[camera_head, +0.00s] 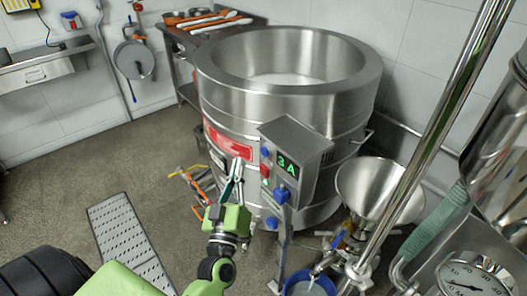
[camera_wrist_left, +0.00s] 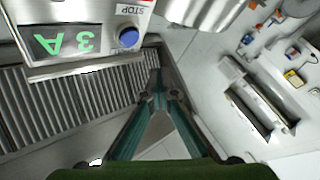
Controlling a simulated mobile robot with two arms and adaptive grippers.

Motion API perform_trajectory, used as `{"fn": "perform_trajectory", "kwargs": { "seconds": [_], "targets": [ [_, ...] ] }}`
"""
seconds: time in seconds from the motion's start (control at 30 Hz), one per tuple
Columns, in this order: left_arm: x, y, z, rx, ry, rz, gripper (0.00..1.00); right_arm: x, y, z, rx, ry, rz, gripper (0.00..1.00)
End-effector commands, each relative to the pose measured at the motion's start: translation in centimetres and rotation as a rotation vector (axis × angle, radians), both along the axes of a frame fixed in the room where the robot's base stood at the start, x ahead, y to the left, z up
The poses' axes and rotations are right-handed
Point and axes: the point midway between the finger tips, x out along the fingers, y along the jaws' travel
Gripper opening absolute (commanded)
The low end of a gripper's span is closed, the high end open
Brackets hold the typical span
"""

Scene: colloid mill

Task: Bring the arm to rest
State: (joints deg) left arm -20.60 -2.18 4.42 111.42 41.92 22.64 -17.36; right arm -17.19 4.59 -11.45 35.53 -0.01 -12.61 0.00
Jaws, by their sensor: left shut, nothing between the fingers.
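My left arm comes in from the bottom left of the head view. Its gripper (camera_head: 237,163) is shut and empty, its fingertips pointing up in front of the big steel vat (camera_head: 225,95). It is just left of the control box (camera_head: 298,150), which shows a green "3A" and has blue and red buttons. In the left wrist view the closed fingers (camera_wrist_left: 158,78) meet at the tips, beside the box's panel (camera_wrist_left: 75,38) with its blue stop button (camera_wrist_left: 128,37). I cannot tell whether the gripper touches the box. My right gripper is not in view.
A steel funnel (camera_head: 378,185), a slanted steel pipe (camera_head: 440,125) and a pressure gauge (camera_head: 475,277) crowd the right side. A blue bucket (camera_head: 310,287) stands low near the middle. A metal floor grate (camera_head: 127,240) lies at the left. The floor at the left is mostly clear.

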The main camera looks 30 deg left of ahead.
Motion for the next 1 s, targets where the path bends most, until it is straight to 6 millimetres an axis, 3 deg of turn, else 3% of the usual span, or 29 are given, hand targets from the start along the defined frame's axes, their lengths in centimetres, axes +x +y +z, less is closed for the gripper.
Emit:
{"fn": "perform_trajectory", "kwargs": {
  "seconds": [0.63,0.73,0.87,1.0],
  "targets": [
    [0.0,0.0,0.0,0.000,0.000,0.000,0.00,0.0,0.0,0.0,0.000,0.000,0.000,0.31],
    [0.2,-0.3,-0.8,0.003,0.017,-0.008,0.00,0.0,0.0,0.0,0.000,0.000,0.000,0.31],
    [1.1,-1.8,-5.3,0.022,0.117,-0.054,0.00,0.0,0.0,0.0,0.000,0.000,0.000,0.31],
    [1.5,-5.0,-14.6,0.057,0.319,-0.150,0.00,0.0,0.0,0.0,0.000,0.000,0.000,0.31]
  ]
}}
